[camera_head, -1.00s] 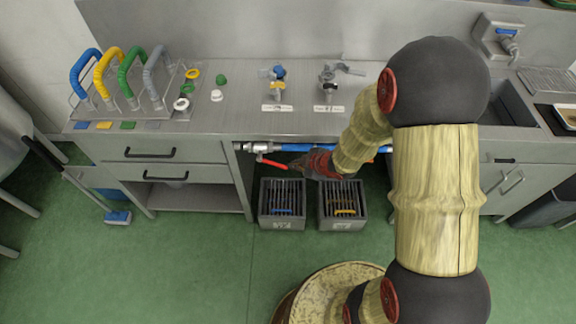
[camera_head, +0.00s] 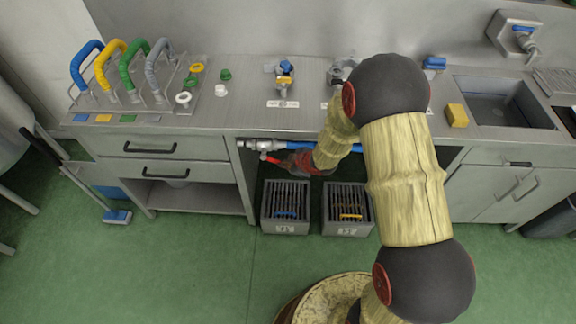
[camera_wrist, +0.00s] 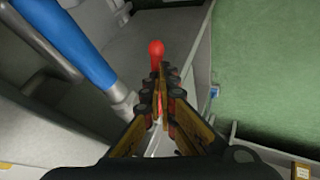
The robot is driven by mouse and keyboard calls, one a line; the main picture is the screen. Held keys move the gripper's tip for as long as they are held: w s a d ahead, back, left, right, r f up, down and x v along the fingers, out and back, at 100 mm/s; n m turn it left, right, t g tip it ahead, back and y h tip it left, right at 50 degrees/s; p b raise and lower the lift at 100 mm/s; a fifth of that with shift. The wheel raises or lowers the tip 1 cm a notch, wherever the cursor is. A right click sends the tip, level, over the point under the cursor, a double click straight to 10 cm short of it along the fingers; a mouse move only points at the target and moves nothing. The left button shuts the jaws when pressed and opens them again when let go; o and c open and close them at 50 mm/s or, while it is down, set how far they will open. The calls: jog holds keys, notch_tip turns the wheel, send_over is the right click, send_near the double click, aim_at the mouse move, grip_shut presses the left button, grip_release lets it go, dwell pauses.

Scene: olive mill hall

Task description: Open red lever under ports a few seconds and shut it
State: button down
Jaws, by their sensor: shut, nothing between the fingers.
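The red lever (camera_head: 270,158) sits on a metal valve at the left end of the pipe under the counter. Its rounded red end (camera_wrist: 156,48) shows just beyond my fingertips in the wrist view. My gripper (camera_head: 285,162) is under the counter's front edge, close to the lever. In the wrist view my gripper (camera_wrist: 160,78) has its fingers together, with nothing held. I cannot tell whether they touch the lever. The ports are fittings on the counter: one with a blue and yellow part (camera_head: 284,72), and another (camera_head: 341,70) partly hidden by my arm.
A blue pipe (camera_wrist: 65,42) runs close beside my gripper. Two grated grey bins (camera_head: 285,226) and (camera_head: 347,229) stand on the floor below. Coloured handles stand in a rack (camera_head: 126,103) at left. A sink (camera_head: 498,108) and yellow block (camera_head: 457,115) are at right.

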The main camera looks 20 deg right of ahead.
dwell(0.4)
jog(key=shift+f+y, duration=0.25)
jog(key=shift+y, duration=0.05)
